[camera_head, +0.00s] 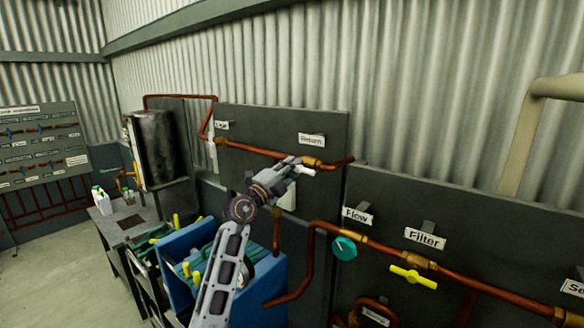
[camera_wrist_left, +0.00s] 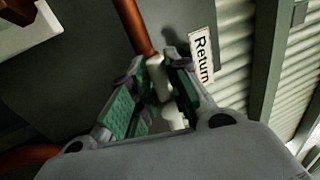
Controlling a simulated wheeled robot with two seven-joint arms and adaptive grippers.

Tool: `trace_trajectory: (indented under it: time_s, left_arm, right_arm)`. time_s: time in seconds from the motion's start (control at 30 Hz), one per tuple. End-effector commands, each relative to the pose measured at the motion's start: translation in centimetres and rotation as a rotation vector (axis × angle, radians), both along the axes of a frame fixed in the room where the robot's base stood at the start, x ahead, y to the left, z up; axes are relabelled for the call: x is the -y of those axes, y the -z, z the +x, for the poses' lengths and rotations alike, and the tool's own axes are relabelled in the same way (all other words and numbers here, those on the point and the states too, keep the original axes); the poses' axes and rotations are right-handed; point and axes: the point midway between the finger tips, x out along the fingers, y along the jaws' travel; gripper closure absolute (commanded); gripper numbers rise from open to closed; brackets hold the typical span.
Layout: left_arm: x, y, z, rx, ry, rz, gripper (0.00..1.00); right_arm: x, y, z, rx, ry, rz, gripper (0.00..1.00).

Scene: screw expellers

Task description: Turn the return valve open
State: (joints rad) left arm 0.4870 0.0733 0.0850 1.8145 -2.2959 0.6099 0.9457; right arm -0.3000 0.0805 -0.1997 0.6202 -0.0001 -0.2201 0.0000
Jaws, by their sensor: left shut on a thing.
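The return valve is on a copper pipe on a dark panel, below the white "Return" label (camera_head: 311,140). Its white handle (camera_head: 305,171) shows just past my left gripper (camera_head: 297,166). In the left wrist view the label (camera_wrist_left: 202,58) is beside the fingers, and the pale valve part (camera_wrist_left: 158,82) sits between the two green-padded fingers of the left gripper (camera_wrist_left: 158,97). The left gripper is shut on this valve handle. The fingers hide part of the handle, so its exact angle is hard to tell. My right gripper is not in view.
A teal knob (camera_head: 344,247) under the "Flow" label and a yellow valve handle (camera_head: 413,277) under "Filter" are to the right. A blue bin (camera_head: 195,243) is below my left arm. A table with bottles (camera_head: 101,200) stands farther left.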

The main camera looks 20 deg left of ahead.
Motion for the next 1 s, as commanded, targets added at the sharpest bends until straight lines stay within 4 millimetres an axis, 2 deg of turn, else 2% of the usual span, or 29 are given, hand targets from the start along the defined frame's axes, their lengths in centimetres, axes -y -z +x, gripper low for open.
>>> trace_trajectory:
  time_s: [0.67,0.7,0.8,0.83,1.0]
  left_arm:
    - [-0.1,-0.22,-0.07,-0.01,-0.001,-0.051,1.0]
    - [-0.09,-0.22,-0.07,-0.01,-0.001,-0.051,0.78]
    - [-0.08,-0.17,-0.06,-0.011,-0.001,-0.05,0.65]
    - [-0.08,-0.15,-0.05,-0.011,-0.001,-0.049,0.62]
    - [-0.05,-0.04,-0.03,-0.013,0.0,-0.047,0.62]
  right_arm:
    - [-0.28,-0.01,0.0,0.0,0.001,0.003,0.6]
    - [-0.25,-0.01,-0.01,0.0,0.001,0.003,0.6]
    - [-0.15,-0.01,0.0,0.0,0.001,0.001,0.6]
    - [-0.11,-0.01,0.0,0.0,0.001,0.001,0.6]
    - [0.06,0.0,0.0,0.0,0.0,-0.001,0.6]
